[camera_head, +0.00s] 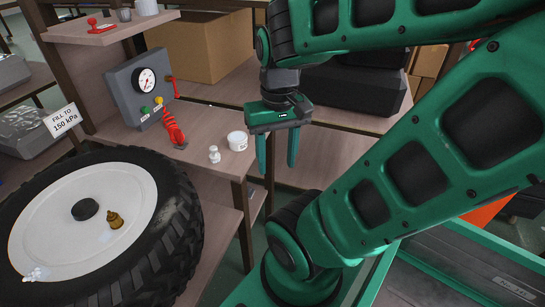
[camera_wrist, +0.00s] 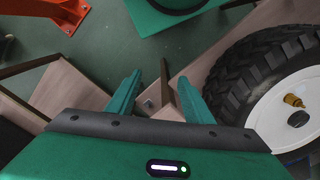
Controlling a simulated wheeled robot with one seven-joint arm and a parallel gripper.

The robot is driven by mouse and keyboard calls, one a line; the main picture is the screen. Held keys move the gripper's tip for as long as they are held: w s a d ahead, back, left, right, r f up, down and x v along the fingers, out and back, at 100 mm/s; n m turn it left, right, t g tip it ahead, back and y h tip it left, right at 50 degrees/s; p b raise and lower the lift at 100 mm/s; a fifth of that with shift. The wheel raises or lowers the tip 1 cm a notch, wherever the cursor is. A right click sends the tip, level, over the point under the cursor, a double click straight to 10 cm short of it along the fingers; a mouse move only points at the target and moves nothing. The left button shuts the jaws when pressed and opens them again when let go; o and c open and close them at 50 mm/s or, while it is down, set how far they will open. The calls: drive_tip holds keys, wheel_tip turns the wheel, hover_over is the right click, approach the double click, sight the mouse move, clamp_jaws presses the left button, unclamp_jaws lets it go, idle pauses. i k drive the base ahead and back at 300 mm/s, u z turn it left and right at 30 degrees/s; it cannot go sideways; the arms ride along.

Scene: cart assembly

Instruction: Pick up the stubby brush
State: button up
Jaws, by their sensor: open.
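I cannot make out a stubby brush for certain in either view. A small brass-coloured piece (camera_head: 114,220) with a knobbed end lies on the white wheel hub, beside a round black cap (camera_head: 85,209). The brass piece also shows at the right of the wrist view (camera_wrist: 292,100), with the black cap (camera_wrist: 298,118) just below it. My gripper (camera_head: 276,168) is open and empty, fingers pointing down, at the front edge of the wooden bench, to the right of the wheel. In the wrist view its fingers (camera_wrist: 160,78) are spread with nothing between them.
A big black tyre (camera_head: 160,215) fills the lower left. On the bench (camera_head: 205,122) stand a white tub (camera_head: 238,141), a small white bottle (camera_head: 214,154), a red coiled hose (camera_head: 172,130) and a grey gauge box (camera_head: 140,86). Cardboard boxes (camera_head: 205,45) stand behind.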

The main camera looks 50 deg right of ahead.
sight(215, 157)
drive_tip(key=z, duration=0.55)
drive_tip(key=k, duration=1.3)
drive_tip(key=z, duration=0.9)
drive_tip(key=i, duration=0.9)
drive_tip(key=u, duration=0.3)
drive_tip(key=i, duration=0.95)
drive_tip(key=u, duration=0.65)
